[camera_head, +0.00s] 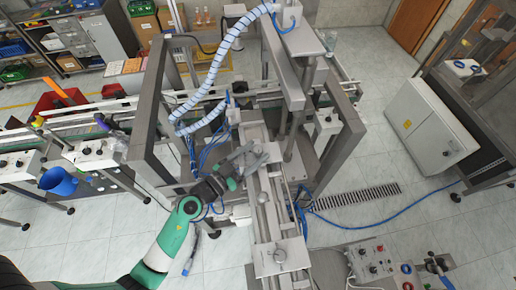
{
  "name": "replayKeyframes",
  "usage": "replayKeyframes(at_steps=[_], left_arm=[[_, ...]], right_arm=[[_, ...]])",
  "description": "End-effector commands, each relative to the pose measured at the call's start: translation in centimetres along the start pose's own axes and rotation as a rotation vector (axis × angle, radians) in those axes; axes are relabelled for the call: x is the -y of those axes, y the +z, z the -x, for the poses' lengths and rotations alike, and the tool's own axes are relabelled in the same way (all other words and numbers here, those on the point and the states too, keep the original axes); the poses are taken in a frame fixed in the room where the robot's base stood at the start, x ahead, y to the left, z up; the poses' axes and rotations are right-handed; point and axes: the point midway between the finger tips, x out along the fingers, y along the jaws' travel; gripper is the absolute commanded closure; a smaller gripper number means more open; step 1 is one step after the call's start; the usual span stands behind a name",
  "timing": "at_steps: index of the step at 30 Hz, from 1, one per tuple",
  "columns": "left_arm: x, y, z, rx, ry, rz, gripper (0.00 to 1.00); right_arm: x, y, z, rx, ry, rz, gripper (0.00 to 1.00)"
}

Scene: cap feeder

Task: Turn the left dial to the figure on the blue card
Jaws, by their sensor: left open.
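My left arm comes in from the lower left, and its gripper (247,158) is open over the narrow metal rail of the machine. Nothing shows between its fingers. I cannot tell which knob is the left dial. A grey control panel (370,260) with small knobs is at the lower right. The figures are too small to read, and I cannot make out a blue card. My right gripper is not in view.
The metal machine frame (145,120) and a coiled hose (215,65) stand close around my left gripper. A blue cup (58,181) hangs at the left. A white cabinet (430,125) and a blue cable (385,212) are on the right. Tiled floor is open at the lower left.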

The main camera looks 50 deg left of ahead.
Motion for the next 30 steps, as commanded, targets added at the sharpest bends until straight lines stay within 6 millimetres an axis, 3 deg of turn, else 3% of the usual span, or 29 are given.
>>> replayKeyframes(at_steps=[4,12,23,30], left_arm=[[-0.1,0.0,-1.5,0.0,0.002,0.001,0.34],[0.0,0.0,-1.7,0.0,0.0,0.0,0.34],[0.0,0.0,-1.7,0.0,0.0,0.0,0.97],[0.0,0.0,-1.7,0.0,0.002,0.001,1.0]], right_arm=[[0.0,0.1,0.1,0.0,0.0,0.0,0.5],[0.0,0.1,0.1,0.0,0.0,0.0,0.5],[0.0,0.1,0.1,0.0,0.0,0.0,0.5],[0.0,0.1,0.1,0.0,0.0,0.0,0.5]])
